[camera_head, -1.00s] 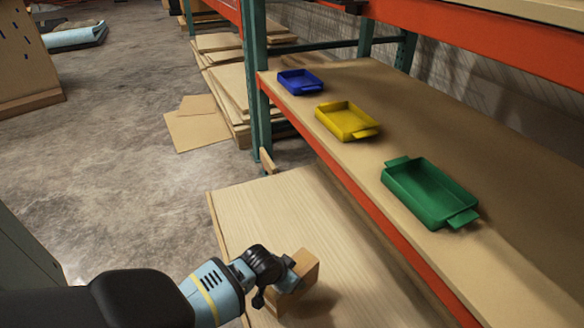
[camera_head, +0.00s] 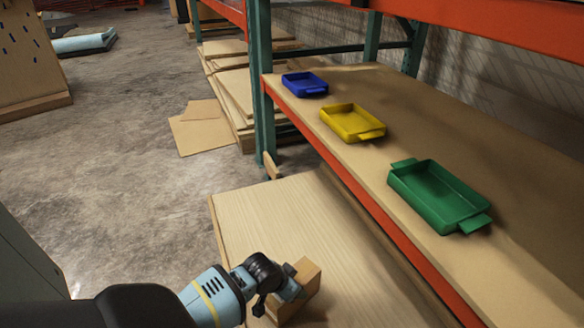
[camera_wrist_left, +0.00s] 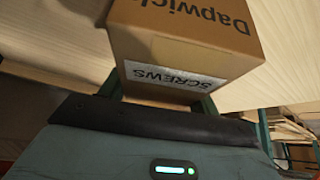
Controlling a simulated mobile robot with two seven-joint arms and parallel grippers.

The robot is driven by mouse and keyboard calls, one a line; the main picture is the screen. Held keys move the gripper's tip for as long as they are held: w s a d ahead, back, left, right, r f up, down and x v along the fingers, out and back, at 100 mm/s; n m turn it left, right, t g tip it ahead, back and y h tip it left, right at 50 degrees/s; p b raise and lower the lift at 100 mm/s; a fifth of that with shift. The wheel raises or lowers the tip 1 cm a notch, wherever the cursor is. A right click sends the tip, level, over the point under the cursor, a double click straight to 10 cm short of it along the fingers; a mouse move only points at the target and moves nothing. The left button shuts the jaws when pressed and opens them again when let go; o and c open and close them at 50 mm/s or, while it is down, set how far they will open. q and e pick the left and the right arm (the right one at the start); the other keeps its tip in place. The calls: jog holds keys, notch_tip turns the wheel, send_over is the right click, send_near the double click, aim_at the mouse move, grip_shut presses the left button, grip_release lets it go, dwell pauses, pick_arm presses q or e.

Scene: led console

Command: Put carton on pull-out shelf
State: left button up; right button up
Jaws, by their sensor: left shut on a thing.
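A brown carton (camera_head: 304,282) is held at the end of my left arm, over the near part of the pale wooden pull-out shelf (camera_head: 280,215). My left gripper (camera_head: 288,290) is shut on it. In the left wrist view the carton (camera_wrist_left: 185,40) fills the top middle, with "Dapwich" on one face and a white "SCREWS" label on another. Whether the carton's underside touches the shelf cannot be told. My right gripper is not in view.
Above and right of the pull-out shelf is a fixed rack shelf with an orange edge. It holds a blue tray (camera_head: 304,84), a yellow tray (camera_head: 352,122) and a green tray (camera_head: 438,195). A green rack post (camera_head: 262,90) stands behind. The pull-out shelf's far part is clear.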

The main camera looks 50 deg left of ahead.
pick_arm(q)
jog(key=shift+w, duration=0.1)
jog(key=o, duration=1.7)
jog(key=shift+f, duration=0.15)
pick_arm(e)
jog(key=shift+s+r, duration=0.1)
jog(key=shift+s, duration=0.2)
pick_arm(q)
jog(key=p+v, duration=0.6)
jog(key=v, duration=0.5)
jog(key=shift+r, duration=0.3)
jog(key=shift+s+r, duration=0.2)
jog(key=shift+s, duration=0.05)
jog(key=shift+s+r, duration=0.1)
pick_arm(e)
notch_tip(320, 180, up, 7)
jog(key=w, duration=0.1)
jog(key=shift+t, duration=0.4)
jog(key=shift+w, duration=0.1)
